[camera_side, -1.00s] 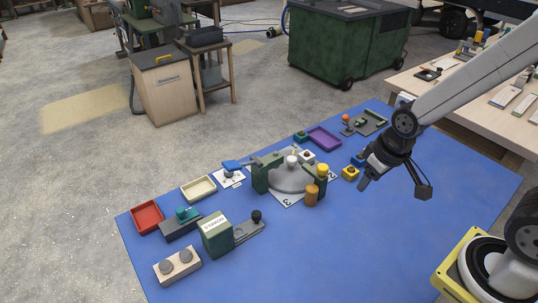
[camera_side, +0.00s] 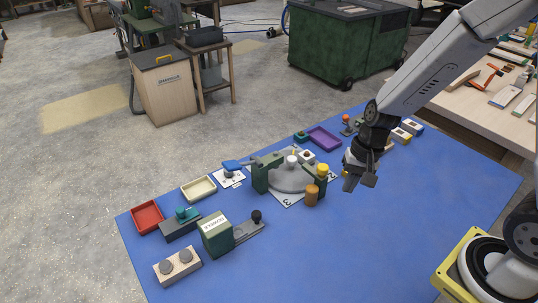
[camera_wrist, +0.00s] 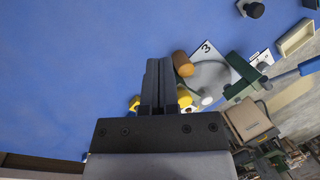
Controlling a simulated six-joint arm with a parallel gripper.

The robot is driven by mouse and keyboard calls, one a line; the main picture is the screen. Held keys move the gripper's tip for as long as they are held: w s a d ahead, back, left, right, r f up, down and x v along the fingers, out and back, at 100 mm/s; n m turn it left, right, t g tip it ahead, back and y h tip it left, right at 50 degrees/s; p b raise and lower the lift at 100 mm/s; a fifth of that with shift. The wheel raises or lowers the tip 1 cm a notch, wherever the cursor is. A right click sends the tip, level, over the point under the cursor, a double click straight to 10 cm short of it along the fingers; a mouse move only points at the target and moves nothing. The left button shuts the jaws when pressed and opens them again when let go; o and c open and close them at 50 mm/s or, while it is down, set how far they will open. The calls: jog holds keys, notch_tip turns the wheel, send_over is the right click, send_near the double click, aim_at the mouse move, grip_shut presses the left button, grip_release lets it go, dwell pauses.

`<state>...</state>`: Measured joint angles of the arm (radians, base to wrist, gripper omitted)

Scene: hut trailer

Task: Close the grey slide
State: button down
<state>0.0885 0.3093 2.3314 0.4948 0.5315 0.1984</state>
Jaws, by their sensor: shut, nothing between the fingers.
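The grey slide (camera_side: 246,230) sticks out to the right from a green box (camera_side: 217,236) with a white label, at the front left of the blue mat. A black knob (camera_side: 256,216) stands near its outer end. The black knob also shows at the top edge of the wrist view (camera_wrist: 252,9); most of the slide is out of that frame. My gripper (camera_side: 349,184) is shut and empty, above the mat, well to the right of the slide and apart from it. Its closed fingers fill the middle of the wrist view (camera_wrist: 160,75).
A grey round fixture (camera_side: 288,178) with green posts stands between my gripper and the slide. An orange-brown cylinder (camera_side: 311,196) is at its front. A wooden block (camera_side: 178,266) with two grey discs lies left of the green box. The mat's front (camera_side: 340,250) is clear.

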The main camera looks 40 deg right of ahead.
jog(key=w+f+m+t+y, duration=0.1)
jog(key=w+f+m+y, duration=0.2)
jog(key=w+m, duration=0.2)
jog(key=w+a+f+m+t+y, duration=0.1)
jog(key=w+f+m, duration=0.3)
jog(key=m, duration=0.4)
jog(key=shift+w+a+y, duration=0.2)
jog(key=shift+w+y, duration=0.7)
jog(key=shift+a+f, duration=0.1)
jog(key=x, duration=0.9)
jog(key=a, duration=0.1)
jog(key=w+a, duration=0.1)
jog(key=shift+a+f, duration=0.2)
jog(key=shift+a, duration=0.15)
jog(key=shift+w+a, duration=0.3)
jog(key=shift+a, duration=0.45)
